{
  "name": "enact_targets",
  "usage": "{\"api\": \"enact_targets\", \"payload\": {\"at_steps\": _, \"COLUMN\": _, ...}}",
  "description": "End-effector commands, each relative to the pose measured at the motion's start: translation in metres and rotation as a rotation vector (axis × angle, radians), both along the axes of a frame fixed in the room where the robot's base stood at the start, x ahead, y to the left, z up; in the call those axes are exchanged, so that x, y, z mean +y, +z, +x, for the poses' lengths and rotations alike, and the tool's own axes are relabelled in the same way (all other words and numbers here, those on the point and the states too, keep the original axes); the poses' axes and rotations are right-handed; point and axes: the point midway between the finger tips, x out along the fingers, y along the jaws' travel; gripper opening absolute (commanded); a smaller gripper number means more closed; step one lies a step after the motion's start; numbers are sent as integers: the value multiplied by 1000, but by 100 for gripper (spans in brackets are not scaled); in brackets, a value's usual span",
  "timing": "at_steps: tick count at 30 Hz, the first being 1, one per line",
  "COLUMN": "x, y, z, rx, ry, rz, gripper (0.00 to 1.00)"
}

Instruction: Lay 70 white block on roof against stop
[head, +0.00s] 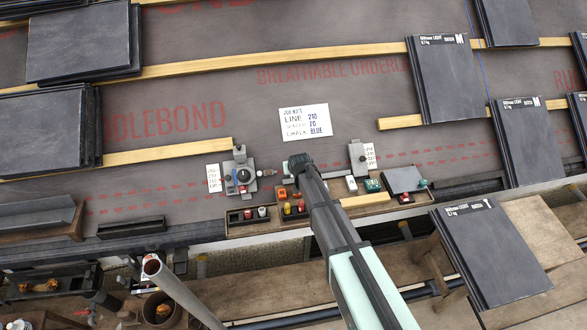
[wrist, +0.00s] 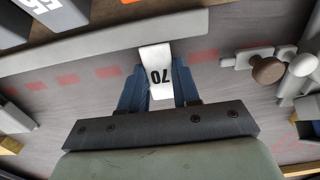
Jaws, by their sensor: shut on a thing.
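The white block (wrist: 157,76), marked 70, is between the blue fingers of my gripper (wrist: 158,88) in the wrist view. My gripper is shut on it. The block's far end meets or nearly meets a long grey bar (wrist: 110,46), which may be the stop; I cannot tell if they touch. In the head view my gripper (head: 298,163) points down over the grey roof underlay (head: 180,190), just behind the parts tray. The block is mostly hidden there by the arm.
A clamp with a dark knob (head: 243,176) stands left of my gripper, and a grey fixture (head: 357,160) right. The parts tray (head: 265,226) holds small coloured blocks. A card (head: 304,122) reads line 210, chalk blue. Slate stacks (head: 50,125) and wooden battens (head: 280,60) lie around.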

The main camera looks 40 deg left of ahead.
Motion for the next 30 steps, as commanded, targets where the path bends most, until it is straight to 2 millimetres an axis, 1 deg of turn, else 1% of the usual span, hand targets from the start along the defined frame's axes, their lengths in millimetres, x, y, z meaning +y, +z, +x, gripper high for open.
{"api": "enact_targets", "payload": {"at_steps": 4, "x": -1, "y": -1, "z": -1, "rx": 0, "ry": 0, "rz": 0, "gripper": 4}}
{"api": "enact_targets", "payload": {"at_steps": 5, "x": -1, "y": -1, "z": -1, "rx": -1, "ry": 0, "rz": 1, "gripper": 33}}
{"api": "enact_targets", "payload": {"at_steps": 12, "x": -1, "y": -1, "z": -1, "rx": 0, "ry": 0, "rz": 0, "gripper": 56}}
{"api": "enact_targets", "payload": {"at_steps": 14, "x": -1, "y": -1, "z": -1, "rx": 0, "ry": 0, "rz": 0, "gripper": 61}}
{"api": "enact_targets", "payload": {"at_steps": 23, "x": -1, "y": 0, "z": -1, "rx": 0, "ry": 0, "rz": 0, "gripper": 61}}
{"api": "enact_targets", "payload": {"at_steps": 30, "x": -6, "y": 10, "z": -6, "rx": -1, "ry": 0, "rz": 1, "gripper": 61}}
